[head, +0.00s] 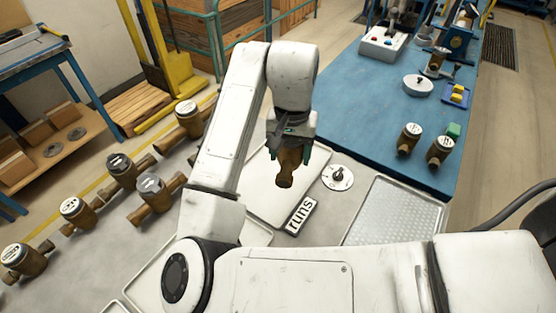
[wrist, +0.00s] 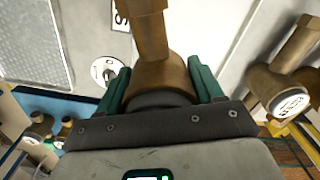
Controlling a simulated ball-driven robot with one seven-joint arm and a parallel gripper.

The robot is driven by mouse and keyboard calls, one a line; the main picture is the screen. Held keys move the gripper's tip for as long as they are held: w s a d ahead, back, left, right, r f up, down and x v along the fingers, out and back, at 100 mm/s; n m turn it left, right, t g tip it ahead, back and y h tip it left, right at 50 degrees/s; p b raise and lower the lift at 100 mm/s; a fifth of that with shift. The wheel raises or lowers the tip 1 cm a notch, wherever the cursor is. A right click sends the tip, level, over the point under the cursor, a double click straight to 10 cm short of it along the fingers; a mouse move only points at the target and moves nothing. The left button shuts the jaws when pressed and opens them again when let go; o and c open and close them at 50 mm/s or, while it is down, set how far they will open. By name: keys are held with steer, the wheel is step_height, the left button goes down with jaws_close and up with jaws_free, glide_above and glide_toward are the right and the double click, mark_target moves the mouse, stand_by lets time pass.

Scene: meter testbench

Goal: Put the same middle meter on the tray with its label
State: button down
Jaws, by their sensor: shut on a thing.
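My gripper (head: 290,148) is shut on a brass meter (head: 286,174) and holds it above a pale flat tray (head: 262,200). In the wrist view the green fingers clasp the meter's round brass body (wrist: 160,75), with a pipe end pointing up the picture. The meter's face is hidden by my gripper. A dark-framed label plate (head: 300,215) with black letters lies at the tray's near right corner; its wording is hard to read. I cannot tell how high the meter is above the tray.
Several brass meters stand on the grey bench at left, one (head: 152,190) nearest the tray. A round white dial (head: 338,177) and a textured metal tray (head: 395,215) lie to the right. Two meters (head: 409,138) (head: 440,150) stand on the blue bench (head: 350,110).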

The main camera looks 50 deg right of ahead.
steer(key=w+d+f, duration=0.1)
steer(key=f, duration=0.1)
steer(key=w+f, duration=0.2)
steer(key=w+d+f, duration=0.1)
steer(key=f, duration=0.1)
steer(key=shift+w+d, duration=0.3)
steer(key=shift+w, duration=0.1)
steer(key=shift+f+p, duration=0.55)
steer(key=shift+f, duration=1.05)
steer(key=shift+f, duration=0.15)
steer(key=shift+c, duration=0.8)
jaws_free()
step_height(320, 180, up, 12)
steer(key=b, duration=0.1)
